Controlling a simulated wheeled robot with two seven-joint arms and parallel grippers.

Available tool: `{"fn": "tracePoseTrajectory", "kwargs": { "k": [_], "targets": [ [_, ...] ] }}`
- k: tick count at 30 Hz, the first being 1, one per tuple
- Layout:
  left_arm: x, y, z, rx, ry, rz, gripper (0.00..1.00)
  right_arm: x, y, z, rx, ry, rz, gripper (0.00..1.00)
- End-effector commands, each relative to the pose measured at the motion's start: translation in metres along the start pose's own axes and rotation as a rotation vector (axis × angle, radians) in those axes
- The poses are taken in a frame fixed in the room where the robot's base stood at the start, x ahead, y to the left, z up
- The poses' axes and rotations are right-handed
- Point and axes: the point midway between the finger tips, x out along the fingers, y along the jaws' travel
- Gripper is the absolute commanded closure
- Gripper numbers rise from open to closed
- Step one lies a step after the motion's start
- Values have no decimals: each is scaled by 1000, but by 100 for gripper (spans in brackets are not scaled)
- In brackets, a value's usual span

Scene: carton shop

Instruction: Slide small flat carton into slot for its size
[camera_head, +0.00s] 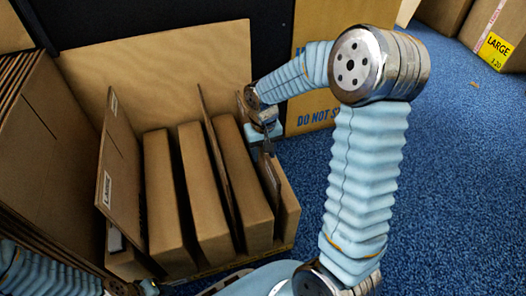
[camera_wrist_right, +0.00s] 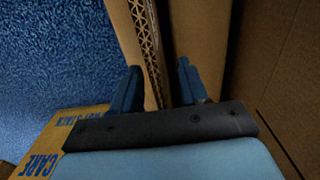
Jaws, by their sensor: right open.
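A rack of upright cardboard pieces (camera_head: 207,190) stands in the middle of the head view, with thick brown cartons and thin sheets side by side. My right gripper (camera_head: 267,143) points down at the rack's right end, over a thin flat carton (camera_head: 268,180). In the right wrist view, my right gripper (camera_wrist_right: 157,78) is open, with its fingers on either side of a corrugated cardboard edge (camera_wrist_right: 149,45). I cannot tell whether they touch it. Part of my left arm shows at the bottom left; its gripper (camera_head: 135,288) is mostly cut off.
A stack of large flat cardboard sheets (camera_head: 40,140) leans at the left. A big board (camera_head: 150,75) stands behind the rack. A printed carton (camera_head: 308,105) is behind my right arm. A carton labelled LARGE (camera_head: 498,35) sits at the top right. Blue carpet (camera_head: 455,180) is clear at the right.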

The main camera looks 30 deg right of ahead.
Motion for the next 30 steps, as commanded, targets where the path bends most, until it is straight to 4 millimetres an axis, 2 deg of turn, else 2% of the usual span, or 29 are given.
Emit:
{"fn": "tracePoseTrajectory", "kwargs": {
  "k": [5,12,18,23,30],
  "targets": [
    [-8,2,0,0,2,-1,57,-28,0,-1,0,6,-2,56],
    [-21,6,-1,-1,6,-4,57,-88,0,-1,0,6,-1,56],
    [-28,7,-2,-2,8,-6,57,-124,0,0,0,3,-1,56],
    [-29,8,-2,-2,9,-7,57,-136,0,0,0,2,-1,56],
    [-29,7,-2,-2,9,-7,57,-137,0,0,0,1,-1,56]
  ]
}}
